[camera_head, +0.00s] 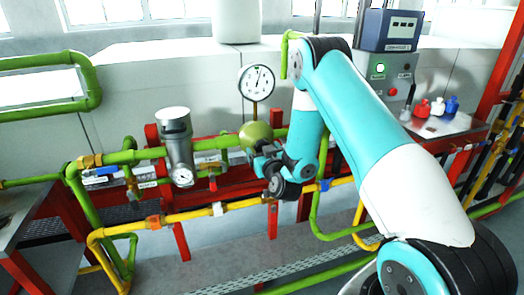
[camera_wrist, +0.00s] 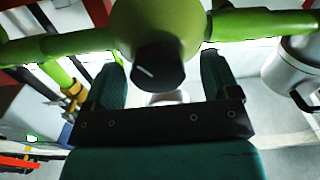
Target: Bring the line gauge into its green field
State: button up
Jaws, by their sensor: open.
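The large round line gauge (camera_head: 257,82) stands above the pipe in the head view. Its dark needle points nearly straight up; its green field is too small to make out clearly. Below it is a round green valve body (camera_head: 255,133), also at the top of the wrist view (camera_wrist: 190,22). A black knob (camera_wrist: 148,66) with a white line sticks out of that body. My gripper (camera_wrist: 162,62) is open, with one finger on each side of the knob and visible gaps between. In the head view my gripper (camera_head: 262,152) is at the valve, and my arm hides the knob.
A silver canister (camera_head: 176,145) with a small dial stands left of the valve, on the right in the wrist view (camera_wrist: 294,72). Green and yellow pipes (camera_head: 195,215) run around. A grey box with a green lamp (camera_head: 380,68) and small bottles (camera_head: 437,106) are at right.

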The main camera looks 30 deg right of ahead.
jog(key=shift+d, duration=0.15)
jog(key=shift+c, duration=0.2)
jog(key=c, duration=0.9)
jog(key=m+b, duration=0.2)
jog(key=m, duration=0.3)
jog(key=o, duration=0.9)
jog(key=shift+s, duration=0.1)
jog(key=shift+o, duration=0.2)
